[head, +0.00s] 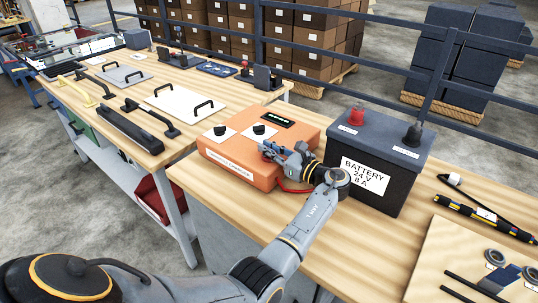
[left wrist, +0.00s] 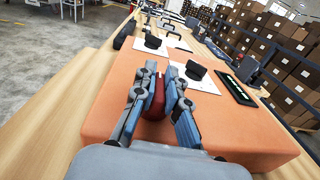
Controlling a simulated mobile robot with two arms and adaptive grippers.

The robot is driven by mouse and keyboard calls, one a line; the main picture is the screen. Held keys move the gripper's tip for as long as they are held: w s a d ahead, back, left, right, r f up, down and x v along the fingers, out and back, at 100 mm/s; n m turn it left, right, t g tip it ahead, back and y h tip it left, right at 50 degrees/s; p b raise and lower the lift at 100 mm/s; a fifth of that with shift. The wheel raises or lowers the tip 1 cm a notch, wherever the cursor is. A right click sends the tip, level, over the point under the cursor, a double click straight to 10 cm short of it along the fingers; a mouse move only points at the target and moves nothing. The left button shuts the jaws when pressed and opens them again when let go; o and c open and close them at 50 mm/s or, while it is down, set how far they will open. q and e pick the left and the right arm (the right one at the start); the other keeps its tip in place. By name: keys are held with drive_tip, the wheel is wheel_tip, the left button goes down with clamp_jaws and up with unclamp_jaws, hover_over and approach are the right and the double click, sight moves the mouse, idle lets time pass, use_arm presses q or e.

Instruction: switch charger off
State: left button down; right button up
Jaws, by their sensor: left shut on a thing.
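The orange charger (head: 240,178) lies on the wooden bench. Its top carries two black knobs, a left one (head: 220,130) and a right one (head: 258,128), each on a white plate, and a dark display (head: 277,118) with green marks. The display also shows in the left wrist view (left wrist: 237,90). My left gripper (head: 270,152) is above the charger's top, near its right front. In the left wrist view its fingers (left wrist: 161,72) are closed around a red thing (left wrist: 155,103), mostly hidden by them. The fingertips point toward the knobs. My right gripper is not in view.
A dark battery (head: 384,195) with a red terminal (head: 356,115) and a black terminal (head: 412,135) stands right of the charger, close to my left arm. A red cable (head: 292,187) runs beside the gripper. A second bench holds handles and plates at left.

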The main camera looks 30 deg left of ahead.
use_arm(q)
drive_tip(key=shift+n+g+b, duration=0.3)
drive_tip(key=shift+n+g, duration=0.1)
drive_tip(key=shift+g, duration=0.3)
drive_tip(key=c, duration=1.4)
unclamp_jaws()
drive_tip(key=d, duration=1.2)
drive_tip(key=shift+s, duration=0.4)
